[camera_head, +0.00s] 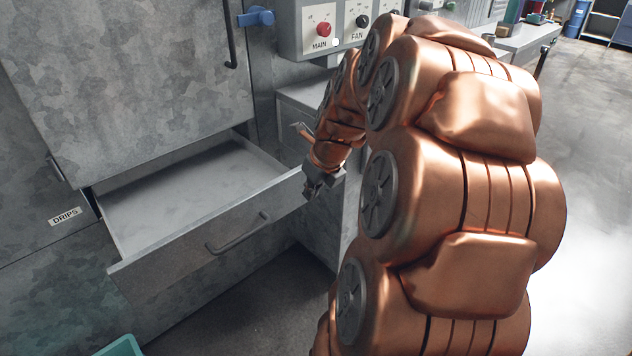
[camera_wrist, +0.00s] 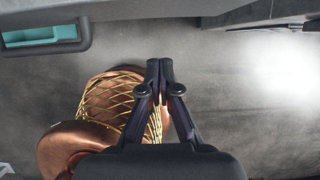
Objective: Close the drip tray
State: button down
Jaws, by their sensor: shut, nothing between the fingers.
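The drip tray (camera_head: 185,190) is a grey metal drawer, pulled out below the large grey door, with its empty inside showing. Its front panel (camera_head: 170,262) carries a dark bar handle (camera_head: 238,234). A "DRIPS" label (camera_head: 65,216) is on the cabinet face to its left. My gripper (camera_head: 311,192) is near the right end of the tray's front, apart from the handle; whether it touches the panel I cannot tell. In the wrist view my gripper (camera_wrist: 160,64) has its fingertips together with nothing between them, above the floor.
A teal bin lies on the floor, at the lower left in the head view (camera_head: 120,346) and upper left in the wrist view (camera_wrist: 42,33). A control box (camera_head: 330,22) with MAIN and FAN knobs is above. Open floor (camera_head: 262,305) lies before the tray.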

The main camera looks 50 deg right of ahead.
aim_at(298, 186)
jog(key=shift+w+d+f+b, duration=0.15)
jog(key=shift+w+f, duration=0.15)
jog(key=shift+w, duration=0.5)
jog(key=shift+w+f+b, duration=0.15)
jog(key=shift+w+f, duration=0.2)
jog(key=shift+w, duration=0.4)
jog(key=shift+w+d+f+b, duration=0.15)
jog(key=shift+w+f, duration=0.15)
jog(key=shift+w, duration=0.5)
jog(key=shift+a, duration=0.1)
jog(key=shift+w, duration=0.1)
